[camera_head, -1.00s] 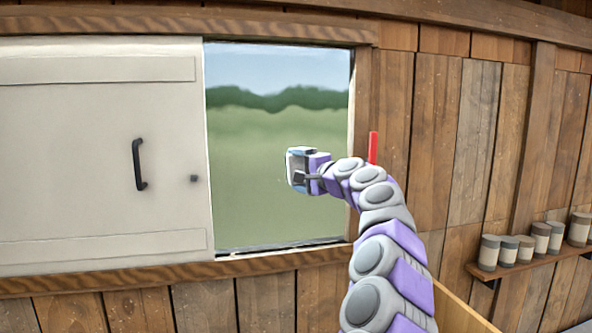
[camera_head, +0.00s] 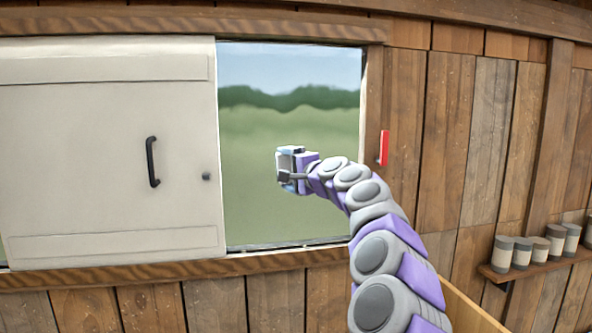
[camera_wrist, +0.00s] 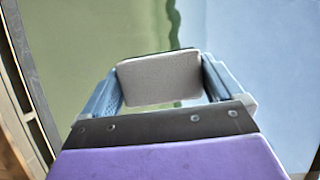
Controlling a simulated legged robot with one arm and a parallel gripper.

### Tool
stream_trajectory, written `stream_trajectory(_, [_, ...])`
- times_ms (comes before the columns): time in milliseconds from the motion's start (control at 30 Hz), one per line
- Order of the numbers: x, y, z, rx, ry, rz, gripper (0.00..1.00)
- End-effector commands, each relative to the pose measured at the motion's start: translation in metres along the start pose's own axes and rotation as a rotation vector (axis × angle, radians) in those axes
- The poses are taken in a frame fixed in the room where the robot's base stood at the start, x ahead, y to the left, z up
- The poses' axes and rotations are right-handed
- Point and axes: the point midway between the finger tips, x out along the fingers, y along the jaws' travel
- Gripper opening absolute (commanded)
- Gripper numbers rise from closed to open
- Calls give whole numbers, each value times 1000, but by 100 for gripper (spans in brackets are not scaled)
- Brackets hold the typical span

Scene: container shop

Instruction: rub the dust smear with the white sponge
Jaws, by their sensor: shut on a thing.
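In the head view only a small pale part of the sponge can be guessed at the gripper's tip. Whether the sponge touches the pane cannot be told. I cannot make out the dust smear in either view; it may be faint or hidden behind the sponge and gripper.
A white panel (camera_head: 100,110) with a black handle (camera_head: 152,162) covers the window's left side. A red item (camera_head: 384,147) is on the wooden wall to the right. Several canisters (camera_head: 522,253) stand on a shelf (camera_head: 520,271) at the lower right.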

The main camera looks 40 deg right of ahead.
Motion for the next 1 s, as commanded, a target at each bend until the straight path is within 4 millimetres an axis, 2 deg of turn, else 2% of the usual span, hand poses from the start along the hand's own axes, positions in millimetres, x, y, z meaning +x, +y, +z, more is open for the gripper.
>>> stream_trajectory(100, [4,-1,10,0,-5,1,70])
stream_trajectory(367, [6,-3,16,-1,-1,-1,70])
stream_trajectory(700, [16,-4,42,-2,-3,1,70])
stream_trajectory(1000, [17,-5,46,-1,0,0,70])
